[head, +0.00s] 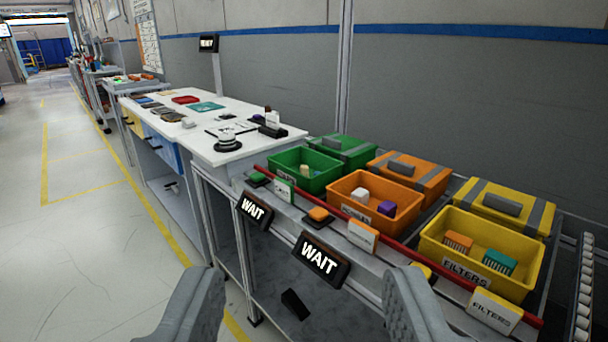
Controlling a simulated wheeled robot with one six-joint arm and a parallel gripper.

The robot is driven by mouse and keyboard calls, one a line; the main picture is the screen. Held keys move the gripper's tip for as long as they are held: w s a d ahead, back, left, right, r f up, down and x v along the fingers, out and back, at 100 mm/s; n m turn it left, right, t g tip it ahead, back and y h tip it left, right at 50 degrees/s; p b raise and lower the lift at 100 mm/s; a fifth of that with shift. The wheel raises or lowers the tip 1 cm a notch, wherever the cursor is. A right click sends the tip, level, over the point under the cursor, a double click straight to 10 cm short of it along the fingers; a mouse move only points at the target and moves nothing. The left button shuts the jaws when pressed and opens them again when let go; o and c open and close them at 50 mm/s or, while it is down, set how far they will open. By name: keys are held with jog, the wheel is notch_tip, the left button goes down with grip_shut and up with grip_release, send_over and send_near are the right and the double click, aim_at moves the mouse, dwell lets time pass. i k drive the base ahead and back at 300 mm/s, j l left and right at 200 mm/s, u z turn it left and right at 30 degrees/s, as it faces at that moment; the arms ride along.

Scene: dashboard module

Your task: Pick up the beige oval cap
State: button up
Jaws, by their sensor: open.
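My gripper (302,285) is open and empty, its two grey fingers at the bottom of the head view, well short of the table and bins. A small pale beige object (188,123) lies on the white table (250,150), left of the black-and-white round device. It may be the beige oval cap, but it is too small to be sure of its shape. Another small beige piece (304,171) sits in the green bin (322,184), partly hidden by the bin's front wall. I cannot tell which is the cap.
An orange bin (395,222) holds white and purple pieces; a yellow bin (520,285) holds orange and teal filters. A red rail (425,251) and WAIT signs (321,261) run along the rack's front. Open floor (90,250) lies to the left.

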aim_at(304, 169)
jog(key=i+j+z, duration=0.1)
jog(key=i+j, duration=0.15)
jog(key=i, duration=0.3)
jog(key=i+j+z, duration=0.15)
jog(key=i, duration=0.35)
jog(key=i+j+z, duration=0.1)
jog(key=i+j, duration=0.35)
